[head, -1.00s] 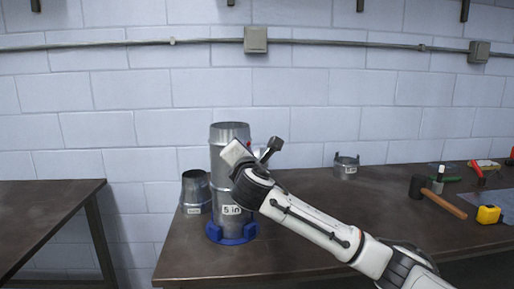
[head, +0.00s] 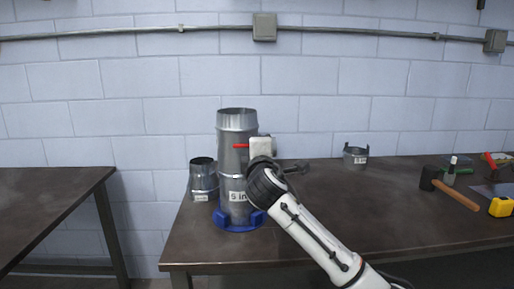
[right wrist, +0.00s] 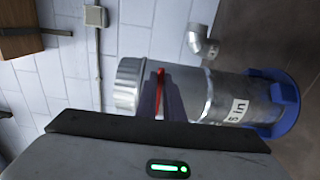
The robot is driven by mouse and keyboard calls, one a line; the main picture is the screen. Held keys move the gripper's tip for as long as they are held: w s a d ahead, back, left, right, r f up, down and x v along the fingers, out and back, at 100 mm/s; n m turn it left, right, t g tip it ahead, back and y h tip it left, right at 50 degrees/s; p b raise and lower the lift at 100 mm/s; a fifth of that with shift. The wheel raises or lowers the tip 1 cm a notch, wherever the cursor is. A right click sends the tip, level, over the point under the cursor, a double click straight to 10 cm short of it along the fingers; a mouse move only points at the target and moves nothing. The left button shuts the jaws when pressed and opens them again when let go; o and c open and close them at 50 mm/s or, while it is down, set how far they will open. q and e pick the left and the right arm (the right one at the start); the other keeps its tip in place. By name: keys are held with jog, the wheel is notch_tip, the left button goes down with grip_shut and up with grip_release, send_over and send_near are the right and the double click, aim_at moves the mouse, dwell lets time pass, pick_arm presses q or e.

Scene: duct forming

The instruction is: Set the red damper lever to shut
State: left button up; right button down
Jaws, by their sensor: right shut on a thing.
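The round metal duct (head: 231,178), labelled 5 in, stands upright in a blue ring base (head: 238,228) on the brown table. The red damper lever (head: 240,146) lies level across the upper duct, its free end pointing left. In the right wrist view the red lever (right wrist: 160,80) runs crosswise to the duct's length. My right gripper (head: 262,150) is at the duct's upper right side, shut on the lever; the gripper hides part of it. In the right wrist view its dark fingers (right wrist: 161,98) flank the lever. My left gripper is not in view.
A short metal collar (head: 355,157) stands further back right. A hammer (head: 452,190) and a yellow tape measure (head: 501,207) lie at the right. The table's middle is clear.

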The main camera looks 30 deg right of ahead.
jog(key=shift+f, duration=0.15)
dwell(0.3)
jog(key=c, duration=1.9)
grip_release()
jog(key=shift+o, duration=0.2)
jog(key=v, duration=1)
jog(key=shift+b, duration=0.45)
jog(key=shift+s+a, duration=0.1)
jog(key=shift+s, duration=0.05)
